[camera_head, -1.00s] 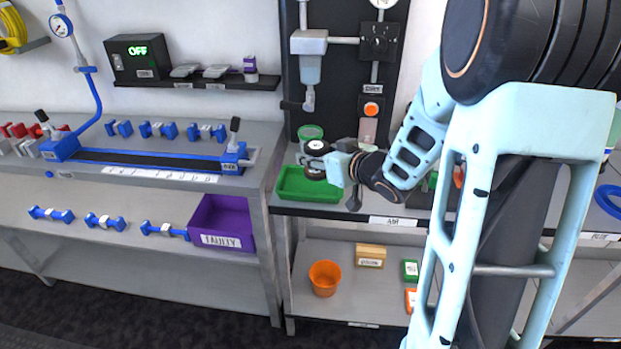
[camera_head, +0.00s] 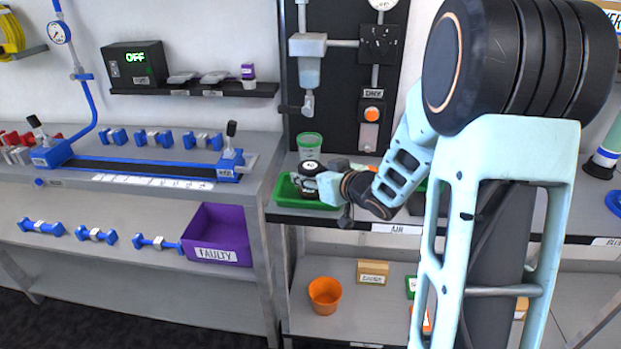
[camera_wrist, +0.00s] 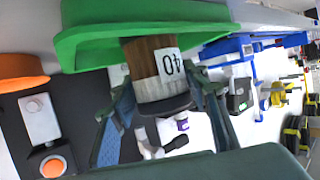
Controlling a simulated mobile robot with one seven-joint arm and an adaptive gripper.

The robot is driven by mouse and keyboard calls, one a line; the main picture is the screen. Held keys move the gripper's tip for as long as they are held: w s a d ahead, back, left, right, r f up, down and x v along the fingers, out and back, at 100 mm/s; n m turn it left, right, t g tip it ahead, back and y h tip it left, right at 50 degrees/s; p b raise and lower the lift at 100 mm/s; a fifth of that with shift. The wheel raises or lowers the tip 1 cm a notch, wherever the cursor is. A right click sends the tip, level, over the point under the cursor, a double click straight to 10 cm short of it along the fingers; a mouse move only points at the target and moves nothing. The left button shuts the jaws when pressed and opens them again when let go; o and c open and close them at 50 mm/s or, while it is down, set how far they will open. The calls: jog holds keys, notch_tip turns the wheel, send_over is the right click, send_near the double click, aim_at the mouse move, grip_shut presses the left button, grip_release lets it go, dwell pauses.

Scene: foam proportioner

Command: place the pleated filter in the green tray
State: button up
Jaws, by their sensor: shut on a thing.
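The tray's wall also shows right behind the filter in the wrist view (camera_wrist: 85,48). I cannot tell whether the filter touches the tray floor. My gripper (camera_head: 318,183) reaches in from the right and hides part of the tray.
A green-lidded jar (camera_head: 310,145) stands just behind the tray. The wall panel with an orange button (camera_head: 373,113) rises behind. An orange bucket (camera_head: 325,295) sits on the shelf below. A purple bin (camera_head: 218,232) stands on the left bench's lower shelf.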

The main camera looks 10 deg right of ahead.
jog(key=shift+f, duration=0.1)
jog(key=o, duration=1.2)
jog(key=shift+r, duration=0.3)
jog(key=p+v, duration=0.3)
jog(key=v, duration=0.9)
jog(key=shift+f, duration=0.15)
